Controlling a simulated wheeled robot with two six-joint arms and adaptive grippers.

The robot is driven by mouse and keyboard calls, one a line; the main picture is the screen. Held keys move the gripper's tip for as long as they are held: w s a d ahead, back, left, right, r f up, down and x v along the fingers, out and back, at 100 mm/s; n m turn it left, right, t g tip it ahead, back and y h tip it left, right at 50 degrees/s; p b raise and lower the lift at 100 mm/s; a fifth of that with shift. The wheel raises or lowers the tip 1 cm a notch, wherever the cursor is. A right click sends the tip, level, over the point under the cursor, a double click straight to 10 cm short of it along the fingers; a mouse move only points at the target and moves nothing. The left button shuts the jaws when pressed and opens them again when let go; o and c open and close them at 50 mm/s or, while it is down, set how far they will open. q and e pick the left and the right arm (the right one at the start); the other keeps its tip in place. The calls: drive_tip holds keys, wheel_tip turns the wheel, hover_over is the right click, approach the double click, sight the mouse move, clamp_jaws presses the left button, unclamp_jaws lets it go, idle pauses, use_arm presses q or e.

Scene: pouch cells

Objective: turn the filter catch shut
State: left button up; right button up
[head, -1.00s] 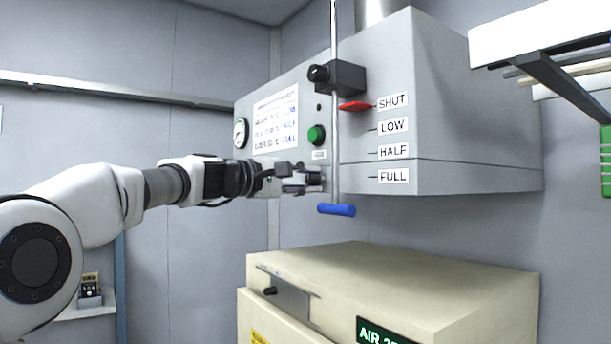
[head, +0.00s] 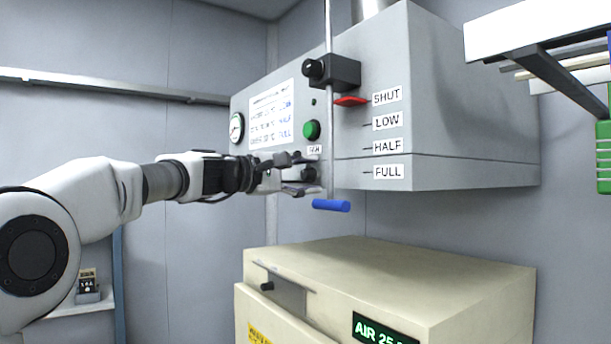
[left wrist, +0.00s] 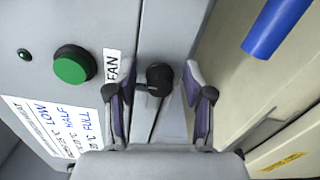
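A black knob with a short arm, which looks like the filter catch (left wrist: 159,77), sits on the lower front of the grey hood (head: 440,110), by the FAN label. My left gripper (head: 306,173) is open in front of the hood's lower edge. In the left wrist view its two fingers (left wrist: 158,95) stand apart, one on each side of the knob, with visible gaps. I cannot tell how close the fingertips are in depth. In the head view the fingers partly hide the catch. My right gripper is not in view.
A green fan button (head: 311,130) is just above the gripper. A thin rod with a blue handle (head: 331,205) hangs close to the fingertips. A red pointer (head: 350,101) is at SHUT. A cream cabinet (head: 400,270) stands below, with free space between it and the hood.

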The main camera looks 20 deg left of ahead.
use_arm(q)
drive_tip(key=v, duration=1.1)
drive_tip(key=shift+s+a, duration=0.25)
drive_tip(key=shift+a, duration=0.05)
